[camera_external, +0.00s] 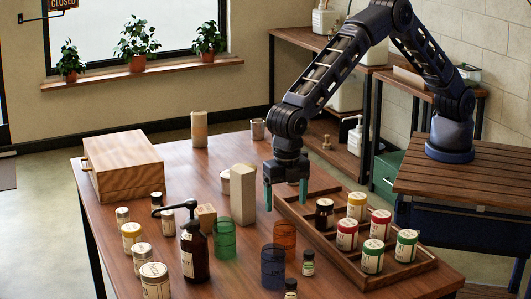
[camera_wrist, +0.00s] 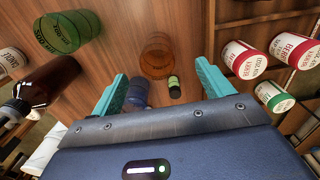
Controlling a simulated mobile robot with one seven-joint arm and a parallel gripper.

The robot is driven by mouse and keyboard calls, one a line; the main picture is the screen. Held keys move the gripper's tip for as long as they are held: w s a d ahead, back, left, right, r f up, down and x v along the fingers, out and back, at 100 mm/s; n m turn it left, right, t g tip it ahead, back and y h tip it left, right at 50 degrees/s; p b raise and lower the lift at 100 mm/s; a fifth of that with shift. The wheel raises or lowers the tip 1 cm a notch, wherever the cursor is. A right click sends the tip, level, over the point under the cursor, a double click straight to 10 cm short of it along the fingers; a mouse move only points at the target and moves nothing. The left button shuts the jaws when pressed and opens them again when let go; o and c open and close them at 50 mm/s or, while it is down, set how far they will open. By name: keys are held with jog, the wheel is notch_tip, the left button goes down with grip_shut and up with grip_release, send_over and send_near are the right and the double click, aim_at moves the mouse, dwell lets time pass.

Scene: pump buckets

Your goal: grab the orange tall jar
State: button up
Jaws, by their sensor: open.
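The orange jar (camera_external: 285,234) is see-through and stands upright on the wooden table, left of the wooden tray. In the wrist view the orange jar (camera_wrist: 156,56) shows just beyond the fingertips, roughly centred between them. My gripper (camera_external: 286,196) has two teal fingers spread apart, pointing down, above the orange jar and empty. The fingers also show in the wrist view (camera_wrist: 164,85), with clear space between them. A blue see-through jar (camera_external: 273,268) stands close in front of the orange jar and overlaps its lower edge in the external view.
A green jar (camera_external: 225,238) and dark pump bottle (camera_external: 195,252) stand to the left. A small green-capped bottle (camera_external: 308,264) stands by the blue jar. The tray (camera_external: 345,270) holds several lidded jars at right. A pale block (camera_external: 242,195) stands behind.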

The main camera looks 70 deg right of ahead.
aim_at(287, 222)
jog(key=f, duration=0.4)
jog(key=a+f, duration=0.1)
jog(key=f, duration=0.1)
jog(key=shift+s+f, duration=0.35)
jog(key=shift+s, duration=0.05)
jog(key=shift+w+a+f, duration=0.15)
jog(key=shift+f, duration=1.15)
jog(key=shift+w+a+f, duration=0.1)
jog(key=shift+f, duration=1.2)
jog(key=shift+c, duration=0.2)
jog(key=c, duration=1.2)
jog(key=shift+r, duration=0.1)
